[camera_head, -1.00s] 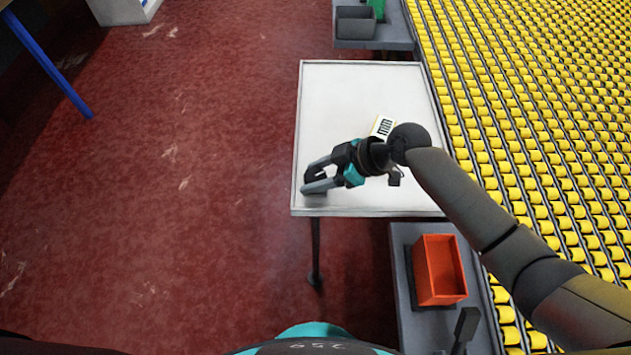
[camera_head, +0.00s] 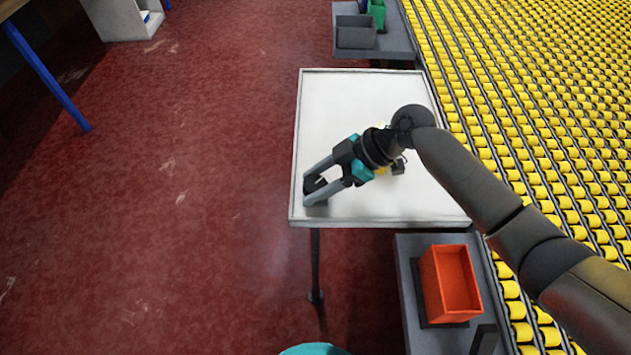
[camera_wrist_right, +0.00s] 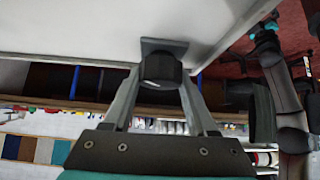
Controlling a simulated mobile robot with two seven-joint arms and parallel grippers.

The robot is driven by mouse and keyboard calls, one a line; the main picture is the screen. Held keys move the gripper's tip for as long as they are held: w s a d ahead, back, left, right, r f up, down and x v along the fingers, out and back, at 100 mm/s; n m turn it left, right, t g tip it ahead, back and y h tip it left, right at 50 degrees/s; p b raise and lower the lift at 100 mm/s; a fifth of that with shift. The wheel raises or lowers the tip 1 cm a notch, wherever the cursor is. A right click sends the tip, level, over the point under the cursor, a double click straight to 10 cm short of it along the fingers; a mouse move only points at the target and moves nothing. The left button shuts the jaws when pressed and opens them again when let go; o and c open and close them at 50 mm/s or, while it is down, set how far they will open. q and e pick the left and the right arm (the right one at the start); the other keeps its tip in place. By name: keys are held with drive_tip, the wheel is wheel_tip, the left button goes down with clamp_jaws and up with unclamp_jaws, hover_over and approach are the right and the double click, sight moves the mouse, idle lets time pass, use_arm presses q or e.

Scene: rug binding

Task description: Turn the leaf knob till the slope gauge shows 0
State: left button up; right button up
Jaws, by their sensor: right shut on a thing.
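The dark leaf knob (camera_head: 316,187) is at the near left corner of the white table top. It shows larger in the right wrist view as a dark round knob (camera_wrist_right: 160,68) on a grey plate (camera_wrist_right: 165,46). My right gripper (camera_head: 318,192) is shut on it, one finger on each side. The slope gauge's reading cannot be made out; a yellow-edged piece (camera_head: 381,171) on the table is mostly hidden behind my right wrist. A dark arm with a teal end (camera_wrist_right: 266,35), seemingly my left, shows small in the right wrist view; its jaws are unclear.
The white table (camera_head: 345,105) is otherwise largely bare. An orange bin (camera_head: 450,282) stands on a grey stand (camera_head: 412,315) in front of it. A grey bin (camera_head: 356,32) stands behind. Yellow rollers (camera_head: 520,100) fill the right side. Red floor (camera_head: 150,230) is open to the left.

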drive_tip(key=o, duration=1)
drive_tip(key=shift+s+f, duration=0.15)
drive_tip(key=shift+f, duration=0.15)
drive_tip(key=o, duration=0.4)
drive_tip(key=shift+r, duration=0.15)
drive_tip(key=shift+c, duration=0.2)
use_arm(q)
drive_tip(key=shift+w, duration=0.1)
use_arm(e)
drive_tip(key=shift+r, duration=0.1)
drive_tip(key=shift+w+d+r, duration=0.2)
drive_tip(key=shift+d, duration=0.05)
use_arm(q)
drive_tip(key=shift+s+d+r+p, duration=0.3)
drive_tip(key=shift+r+p, duration=0.25)
drive_tip(key=shift+p, duration=0.05)
drive_tip(key=shift+s+d+r+p, duration=0.25)
drive_tip(key=shift+s+r+p, duration=0.05)
drive_tip(key=shift+r+p, duration=0.3)
use_arm(e)
drive_tip(key=v, duration=1.4)
drive_tip(key=shift+d+r, duration=0.15)
drive_tip(key=shift+s, duration=0.1)
